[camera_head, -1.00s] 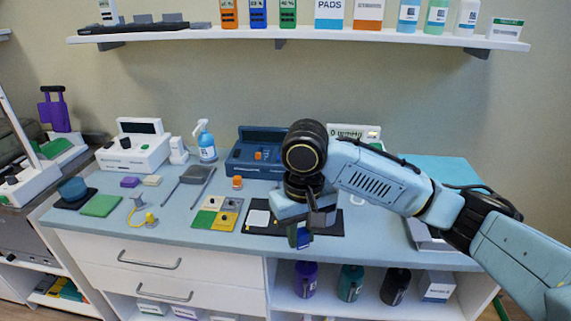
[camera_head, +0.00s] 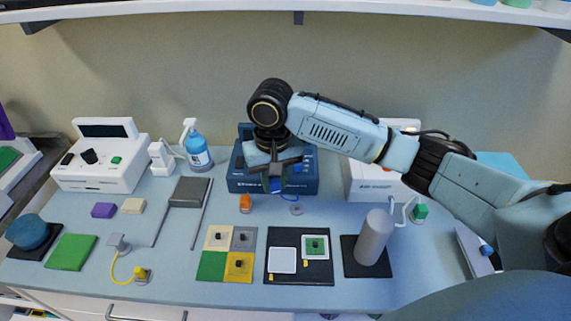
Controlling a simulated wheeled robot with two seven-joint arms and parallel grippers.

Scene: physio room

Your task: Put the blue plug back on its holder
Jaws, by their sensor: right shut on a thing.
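My right gripper (camera_head: 275,180) points down in front of the blue box unit (camera_head: 240,183) at the back middle of the counter. It is shut on the blue plug (camera_head: 276,186), mostly hidden between the fingers, with a bit of blue cord beside it. The plug is held above the counter. A small grey round base (camera_head: 296,210) lies bare on the counter below and right of the gripper; it looks like the plug's holder. An orange plug (camera_head: 245,203) stands upright to its left. My left gripper is not in view.
A black mat with a white pad (camera_head: 282,260), a four-coloured tile set (camera_head: 240,268) and a grey cylinder (camera_head: 374,237) stand in front. A white machine (camera_head: 370,182) is behind my right arm. Bare counter lies around the grey base.

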